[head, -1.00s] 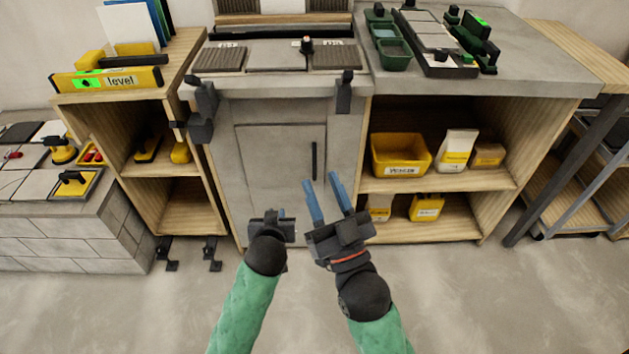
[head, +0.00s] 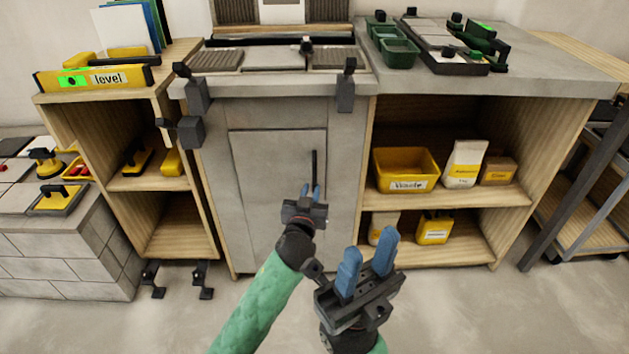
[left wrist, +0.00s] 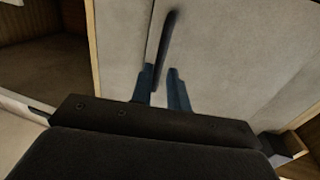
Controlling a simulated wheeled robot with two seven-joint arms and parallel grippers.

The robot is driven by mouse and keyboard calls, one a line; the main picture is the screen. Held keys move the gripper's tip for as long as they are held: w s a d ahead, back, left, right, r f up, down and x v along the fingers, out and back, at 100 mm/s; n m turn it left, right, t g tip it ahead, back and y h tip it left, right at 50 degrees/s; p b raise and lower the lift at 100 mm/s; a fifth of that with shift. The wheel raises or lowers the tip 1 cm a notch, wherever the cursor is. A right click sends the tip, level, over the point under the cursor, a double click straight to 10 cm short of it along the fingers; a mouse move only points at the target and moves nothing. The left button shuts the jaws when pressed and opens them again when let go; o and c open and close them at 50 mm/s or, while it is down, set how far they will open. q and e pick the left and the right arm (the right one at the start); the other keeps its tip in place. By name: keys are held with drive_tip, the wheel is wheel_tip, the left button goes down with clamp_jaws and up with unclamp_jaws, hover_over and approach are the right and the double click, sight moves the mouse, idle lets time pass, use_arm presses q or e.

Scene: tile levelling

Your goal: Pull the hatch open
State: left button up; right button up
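The hatch (head: 265,180) is a grey door panel in the front of the grey cabinet, and it looks shut. Its black vertical bar handle (head: 314,172) is near the door's right edge. My left gripper (head: 309,190) is at the handle's lower end with its blue fingers pointing at the door. In the left wrist view its fingers (left wrist: 162,86) are apart, with the handle (left wrist: 164,45) reaching down toward the gap, close to the left finger; contact is unclear. My right gripper (head: 368,262) is open and empty, lower right of the handle and nearer to me.
Open shelves right of the hatch hold a yellow bin (head: 405,171) and several packages. Left is a wooden shelf unit with a yellow level (head: 97,78) on top. Dark clamp-like blocks (head: 190,131) flank the cabinet front. The floor (head: 480,310) before it is clear.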

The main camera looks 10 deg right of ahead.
sight(314, 179)
use_arm(q)
drive_tip(key=shift+b+x, duration=0.5)
drive_tip(key=shift+x, duration=2.55)
clamp_jaws()
